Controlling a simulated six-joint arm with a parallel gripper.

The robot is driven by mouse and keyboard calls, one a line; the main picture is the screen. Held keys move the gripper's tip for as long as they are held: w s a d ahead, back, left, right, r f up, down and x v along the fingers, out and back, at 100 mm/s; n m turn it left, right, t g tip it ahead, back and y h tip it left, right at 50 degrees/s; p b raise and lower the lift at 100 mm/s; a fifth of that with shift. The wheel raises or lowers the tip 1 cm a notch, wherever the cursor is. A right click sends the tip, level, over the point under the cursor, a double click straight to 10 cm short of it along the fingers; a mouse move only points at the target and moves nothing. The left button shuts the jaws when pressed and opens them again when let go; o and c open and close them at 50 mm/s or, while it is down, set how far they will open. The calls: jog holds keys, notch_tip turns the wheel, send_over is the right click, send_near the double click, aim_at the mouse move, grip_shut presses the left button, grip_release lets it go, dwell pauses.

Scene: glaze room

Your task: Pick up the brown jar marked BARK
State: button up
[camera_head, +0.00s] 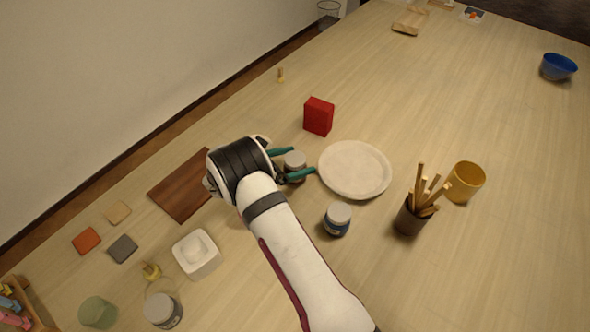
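A small jar with a pale grey lid (294,160) stands near the middle of the table, just left of the white plate. The little of its body that shows below the lid looks brownish; no marking is readable. My gripper (297,162) reaches in from the left with its two teal fingers apart, one on the far side of this jar and one on the near side. I cannot tell whether the fingers touch it. A blue jar with a pale lid (338,220) stands nearer. Another grey-lidded jar (163,310) stands at the lower left, its body colour unclear.
A white plate (355,190) lies close right of my gripper, and a red box (318,117) stands beyond it. A dark cup of sticks (410,217) and a yellow cup (466,182) are at right. A brown board (176,198) lies left. The far table is mostly clear.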

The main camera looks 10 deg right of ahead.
grip_shut()
dwell(0.3)
jog(key=shift+r, duration=0.1)
